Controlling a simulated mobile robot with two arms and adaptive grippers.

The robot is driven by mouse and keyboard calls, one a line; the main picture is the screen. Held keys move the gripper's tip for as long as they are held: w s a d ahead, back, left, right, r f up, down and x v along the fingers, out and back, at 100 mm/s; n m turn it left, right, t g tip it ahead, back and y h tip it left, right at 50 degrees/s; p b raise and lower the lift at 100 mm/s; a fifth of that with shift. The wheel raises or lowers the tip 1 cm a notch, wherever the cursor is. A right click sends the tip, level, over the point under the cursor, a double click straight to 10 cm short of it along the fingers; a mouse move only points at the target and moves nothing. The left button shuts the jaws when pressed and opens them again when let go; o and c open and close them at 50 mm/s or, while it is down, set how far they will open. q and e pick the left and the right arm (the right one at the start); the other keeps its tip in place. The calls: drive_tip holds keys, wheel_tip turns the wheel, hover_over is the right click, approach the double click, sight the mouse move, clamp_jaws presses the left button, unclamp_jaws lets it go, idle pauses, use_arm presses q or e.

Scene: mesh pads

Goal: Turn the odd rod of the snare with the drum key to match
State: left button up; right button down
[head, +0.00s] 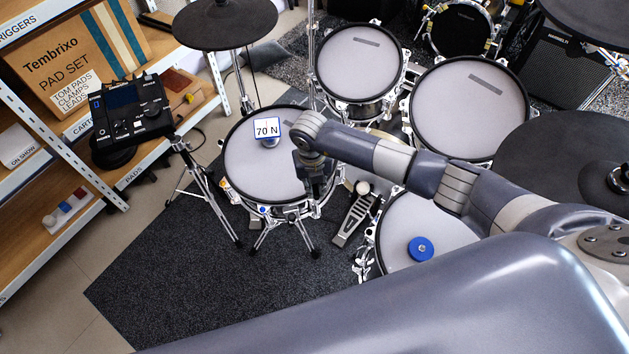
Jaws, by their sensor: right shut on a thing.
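The snare (247,165) is a grey mesh pad with a black hoop and chrome tension rods, standing on a low stand left of centre. A small gauge with a display reading "70 N" (267,129) sits on its head. A small blue mark (263,210) shows at its front rim. My right gripper (316,193) points down at the snare's right front rim, shut. The drum key in it is hidden by the gripper and wrist, and so is the rod below. I cannot tell whether the key sits on the rod. My left gripper is out of view.
Another pad (405,222) with a blue disc (421,249) lies under my right arm. Two tom pads (358,62) (468,108) stand behind. A cymbal pad (225,22), a drum module (130,118) and shelves (60,210) are at left. Dark carpet (170,270) is clear in front.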

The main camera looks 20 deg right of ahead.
drive_tip(key=m+p, duration=0.1)
drive_tip(key=m, duration=0.4)
drive_tip(key=shift+r+p, duration=0.15)
drive_tip(key=shift+p, duration=0.2)
drive_tip(key=m+p, duration=0.2)
drive_tip(key=m, duration=0.3)
drive_tip(key=m+p, duration=0.2)
drive_tip(key=m, duration=0.5)
drive_tip(key=shift+m+p, duration=0.35)
drive_tip(key=shift+m, duration=0.85)
drive_tip(key=shift+n, duration=1)
wheel_tip(320, 180, up, 3)
drive_tip(key=p, duration=0.3)
drive_tip(key=shift+s+a, duration=0.1)
drive_tip(key=shift+s, duration=0.05)
